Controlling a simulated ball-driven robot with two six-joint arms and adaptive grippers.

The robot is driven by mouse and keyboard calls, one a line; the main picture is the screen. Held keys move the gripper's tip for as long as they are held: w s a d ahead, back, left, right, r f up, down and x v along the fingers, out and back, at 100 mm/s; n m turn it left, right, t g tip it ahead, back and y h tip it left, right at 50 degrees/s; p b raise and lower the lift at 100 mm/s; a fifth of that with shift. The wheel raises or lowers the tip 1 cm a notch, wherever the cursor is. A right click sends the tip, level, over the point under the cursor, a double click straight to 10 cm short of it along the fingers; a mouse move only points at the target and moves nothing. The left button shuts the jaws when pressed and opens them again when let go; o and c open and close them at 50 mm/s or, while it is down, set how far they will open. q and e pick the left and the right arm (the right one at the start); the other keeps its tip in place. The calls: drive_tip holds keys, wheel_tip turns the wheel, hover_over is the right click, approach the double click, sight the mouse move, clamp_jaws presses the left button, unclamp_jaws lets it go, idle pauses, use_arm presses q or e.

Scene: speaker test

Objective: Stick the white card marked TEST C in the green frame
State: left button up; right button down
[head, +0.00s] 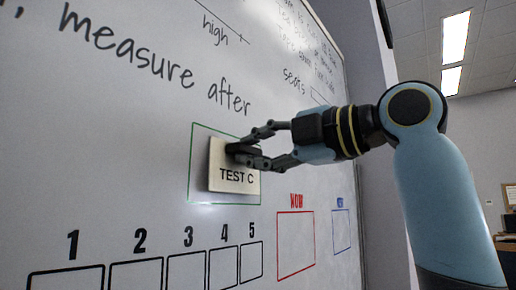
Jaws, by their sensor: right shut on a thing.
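The white card marked TEST C (222,172) is upright at the whiteboard, within the outline of the green frame (190,165). It overlaps much of the frame's inside, and its lower edge lies a little above the frame's bottom line. My right gripper (240,155) is shut on a dark piece on the card's front face, with its fingers covering the card's upper right part. Whether the card touches the board cannot be told. The right side of the frame is partly hidden by the card and gripper. My left gripper is not in view.
The whiteboard (80,150) has handwriting across its top. Below are black numbered boxes (136,275), a red box (296,245) and a blue box (341,232) to the right. The board's right edge is behind my right arm. A room with ceiling lights lies beyond.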

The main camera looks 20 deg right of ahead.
drive_tip(key=shift+w+a, duration=0.35)
drive_tip(key=shift+w, duration=0.05)
idle(0.9)
drive_tip(key=c, duration=0.8)
unclamp_jaws()
drive_tip(key=shift+v, duration=2.1)
drive_tip(key=b+v, duration=0.1)
drive_tip(key=v, duration=0.2)
drive_tip(key=shift+w, duration=0.1)
